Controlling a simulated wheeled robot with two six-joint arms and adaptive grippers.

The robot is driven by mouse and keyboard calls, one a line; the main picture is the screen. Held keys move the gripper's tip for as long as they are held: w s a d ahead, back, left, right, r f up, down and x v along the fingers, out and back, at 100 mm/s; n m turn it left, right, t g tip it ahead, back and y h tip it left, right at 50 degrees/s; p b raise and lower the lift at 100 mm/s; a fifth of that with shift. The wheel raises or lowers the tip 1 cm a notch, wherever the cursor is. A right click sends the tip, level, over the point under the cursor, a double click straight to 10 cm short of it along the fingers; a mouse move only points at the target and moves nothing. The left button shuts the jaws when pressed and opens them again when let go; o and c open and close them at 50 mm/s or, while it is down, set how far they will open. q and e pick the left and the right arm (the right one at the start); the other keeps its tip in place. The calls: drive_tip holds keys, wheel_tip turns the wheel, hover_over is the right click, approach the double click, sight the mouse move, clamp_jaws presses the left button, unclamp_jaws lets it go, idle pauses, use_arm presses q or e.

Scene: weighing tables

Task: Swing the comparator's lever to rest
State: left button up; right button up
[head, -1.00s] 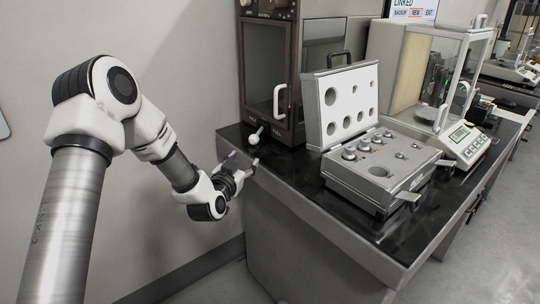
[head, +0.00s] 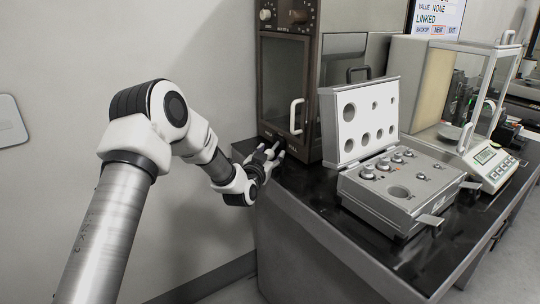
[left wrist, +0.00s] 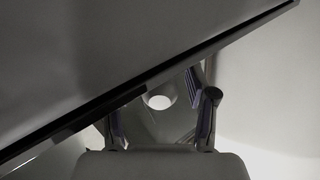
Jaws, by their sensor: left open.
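The comparator (head: 285,95) is the tall dark cabinet with a glass door and white handle at the table's far left end. Its lever, with a white round knob (head: 270,154), is low at the cabinet's front left. In the head view the knob is small and partly covered by my left gripper (head: 271,152), whose fingers are open around that spot. In the left wrist view the pale knob (left wrist: 160,102) shows between the two open fingers (left wrist: 160,118), apart from both of them. My right gripper is out of view.
An open grey weight case (head: 400,205) stands mid-table, right of the comparator. A balance with glass walls (head: 480,160) and a screen (head: 438,18) are farther right. The black table top (head: 320,205) is bare in front of the comparator. A wall is at the left.

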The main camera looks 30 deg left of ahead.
use_arm(q)
clamp_jaws()
drive_tip(key=shift+s+a+m+h, duration=0.1)
drive_tip(key=shift+a+m+h, duration=0.55)
drive_tip(key=shift+h, duration=0.45)
drive_tip(key=shift+a+m+h+p, duration=0.45)
drive_tip(key=shift+m+h, duration=0.3)
drive_tip(key=shift+h, duration=0.35)
drive_tip(key=shift+w+a+r+p, duration=0.1)
drive_tip(key=shift+w+a+p, duration=0.05)
drive_tip(key=shift+a, duration=0.4)
drive_tip(key=shift+w+a+p, duration=0.1)
drive_tip(key=shift+a+p, duration=0.05)
drive_tip(key=shift+a, duration=0.55)
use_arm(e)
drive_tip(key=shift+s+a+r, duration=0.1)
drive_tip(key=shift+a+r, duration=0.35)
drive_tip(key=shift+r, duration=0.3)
use_arm(q)
drive_tip(key=shift+w+a+r+t, duration=0.1)
drive_tip(key=shift+a+r+t, duration=0.1)
drive_tip(key=shift+t, duration=0.1)
